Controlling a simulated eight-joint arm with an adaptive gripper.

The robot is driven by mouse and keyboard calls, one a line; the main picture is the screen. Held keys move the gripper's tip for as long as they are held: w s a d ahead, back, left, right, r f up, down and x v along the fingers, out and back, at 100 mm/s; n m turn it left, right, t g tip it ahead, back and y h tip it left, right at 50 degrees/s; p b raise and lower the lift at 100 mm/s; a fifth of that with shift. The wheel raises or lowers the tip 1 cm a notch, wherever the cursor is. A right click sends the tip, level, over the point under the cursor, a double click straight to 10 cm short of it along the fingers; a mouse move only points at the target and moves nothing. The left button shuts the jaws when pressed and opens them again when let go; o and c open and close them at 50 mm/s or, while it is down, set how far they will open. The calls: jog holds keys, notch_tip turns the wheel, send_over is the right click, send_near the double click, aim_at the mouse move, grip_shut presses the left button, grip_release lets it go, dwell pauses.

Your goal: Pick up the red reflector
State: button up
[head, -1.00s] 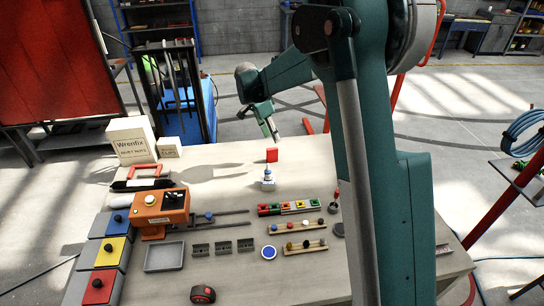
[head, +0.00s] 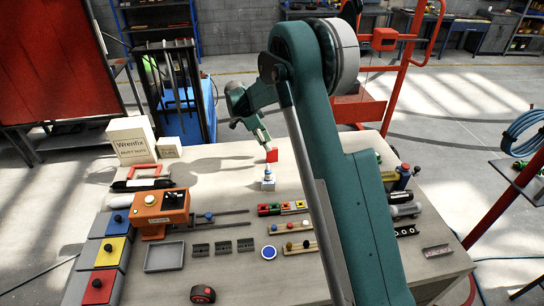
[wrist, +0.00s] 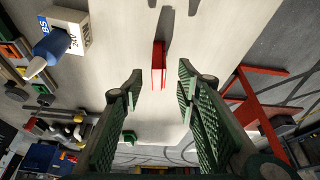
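The red reflector (head: 272,156) is a small, thin red piece standing upright toward the back of the pale table. In the wrist view the reflector (wrist: 158,62) appears edge-on, centred in the gap between my fingertips and a little beyond them. My gripper (head: 267,146) is just above the reflector in the head view. In the wrist view my gripper (wrist: 160,74) is open and empty, one green finger to each side. I cannot tell whether the fingertips overlap the reflector's top.
A blue-tipped piece on a white block (head: 268,183) stands close in front of the reflector; it also shows in the wrist view (wrist: 72,22). A Wrenfix box (head: 131,143) stands at the back left. An orange device (head: 160,211) is at left.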

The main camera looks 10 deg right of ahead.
aim_at(272, 154)
jog(key=shift+x, duration=1.25)
jog(key=shift+f, duration=0.1)
jog(key=shift+p+x, duration=0.35)
jog(key=shift+x, duration=2.2)
jog(key=shift+d, duration=0.1)
jog(key=shift+c, duration=0.6)
jog(key=c, duration=0.9)
